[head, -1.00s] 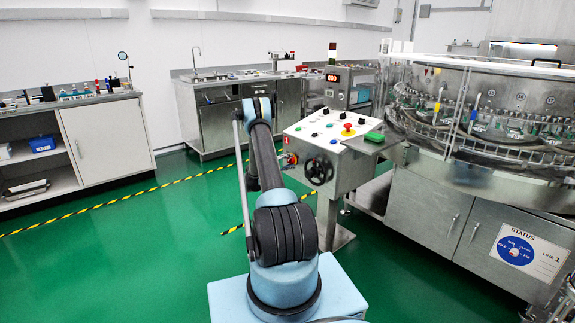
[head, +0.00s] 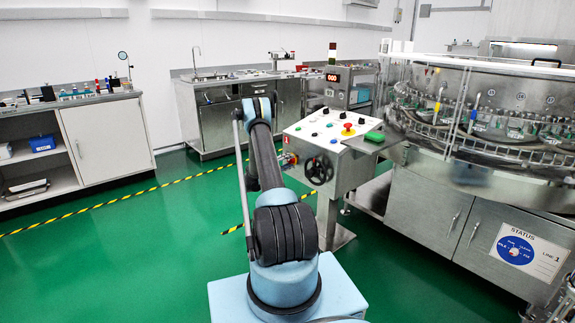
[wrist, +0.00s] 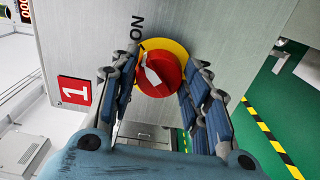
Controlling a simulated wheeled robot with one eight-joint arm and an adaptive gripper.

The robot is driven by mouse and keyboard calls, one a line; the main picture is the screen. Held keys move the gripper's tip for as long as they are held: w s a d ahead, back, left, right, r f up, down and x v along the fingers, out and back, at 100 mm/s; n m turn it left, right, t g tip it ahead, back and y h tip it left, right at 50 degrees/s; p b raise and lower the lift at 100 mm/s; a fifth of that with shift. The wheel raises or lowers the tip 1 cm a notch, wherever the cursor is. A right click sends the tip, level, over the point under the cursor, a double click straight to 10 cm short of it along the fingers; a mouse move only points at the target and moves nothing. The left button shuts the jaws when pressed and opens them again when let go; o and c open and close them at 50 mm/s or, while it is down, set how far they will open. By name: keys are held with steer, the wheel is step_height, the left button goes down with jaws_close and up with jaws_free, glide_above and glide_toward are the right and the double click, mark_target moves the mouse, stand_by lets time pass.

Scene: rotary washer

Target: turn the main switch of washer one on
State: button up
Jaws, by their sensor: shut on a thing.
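The main switch is a red round knob (wrist: 163,74) on a yellow plate (wrist: 178,48), with a white mark on its face. It sits on a grey panel side with the word ON printed at its upper left in the wrist view. The white mark slants toward the upper left, roughly to the ON side. My gripper (wrist: 168,86) has its blue-padded fingers on both sides of the knob and is shut on it. A red plate (wrist: 74,91) with a white 1 is left of the switch. In the head view, my arm mostly hides the gripper and switch.
The control console (head: 328,129) carries buttons, a red emergency stop and a black handwheel (head: 319,170). The washer (head: 431,213) stands to the right with a status sign (head: 527,251). Green floor with yellow-black tape (head: 130,200) is open at left.

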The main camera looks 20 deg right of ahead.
steer(key=o, duration=1)
steer(key=shift+d+f, duration=0.15)
steer(key=shift+f, duration=0.05)
steer(key=shift+r, duration=0.1)
steer(key=shift+s+a, duration=0.1)
steer(key=shift+a, duration=0.3)
steer(key=v, duration=1.1)
steer(key=shift+a, duration=0.15)
